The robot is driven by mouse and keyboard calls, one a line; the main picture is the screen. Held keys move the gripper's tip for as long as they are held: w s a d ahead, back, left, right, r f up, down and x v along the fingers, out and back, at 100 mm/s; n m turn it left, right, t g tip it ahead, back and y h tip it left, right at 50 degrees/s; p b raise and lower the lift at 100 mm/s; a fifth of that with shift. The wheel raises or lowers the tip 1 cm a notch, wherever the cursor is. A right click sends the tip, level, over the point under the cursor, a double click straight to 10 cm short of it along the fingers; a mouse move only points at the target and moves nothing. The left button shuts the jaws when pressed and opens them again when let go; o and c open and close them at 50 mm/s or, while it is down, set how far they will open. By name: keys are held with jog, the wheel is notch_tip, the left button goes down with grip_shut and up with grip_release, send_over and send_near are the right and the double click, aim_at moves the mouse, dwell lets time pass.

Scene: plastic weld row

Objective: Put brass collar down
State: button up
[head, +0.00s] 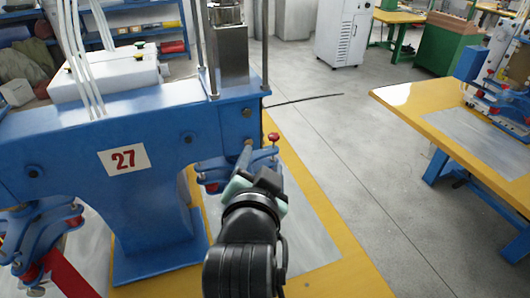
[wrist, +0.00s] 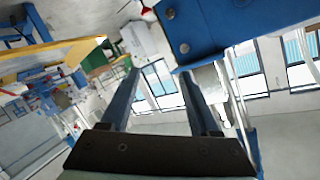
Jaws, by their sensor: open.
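My gripper (head: 250,180) is in front of the blue welding machine (head: 150,165) marked 27, close to its right-hand lower arm. In the wrist view, its two long fingers (wrist: 160,80) stand apart with nothing seen between them. I cannot tell whether this is the brass collar. No brass collar shows clearly in either view.
The machine stands on a yellow table with a grey metal sheet (head: 314,232), bare to the right of my arm. A red knob (head: 273,137) sits close by the gripper. Another yellow table (head: 412,97) stands right, across open floor. In the wrist view, blue machine structure (wrist: 235,25) is close above.

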notch_tip(320, 180, up, 18)
jog(key=s+n+t, duration=0.2)
jog(key=n+t, duration=0.1)
jog(key=t, duration=0.3)
jog(key=s+r+n+t, duration=0.2)
jog(key=s+r, duration=0.4)
jog(key=r, duration=0.3)
jog(key=s+r+n+t+y, duration=0.1)
jog(key=s+r+t, duration=0.3)
jog(key=r, duration=0.5)
jog(key=shift+s+d+n+t, duration=0.15)
jog(key=shift+s+n+t, duration=0.15)
jog(key=shift+s+n, duration=0.45)
jog(key=shift+s+f, duration=0.15)
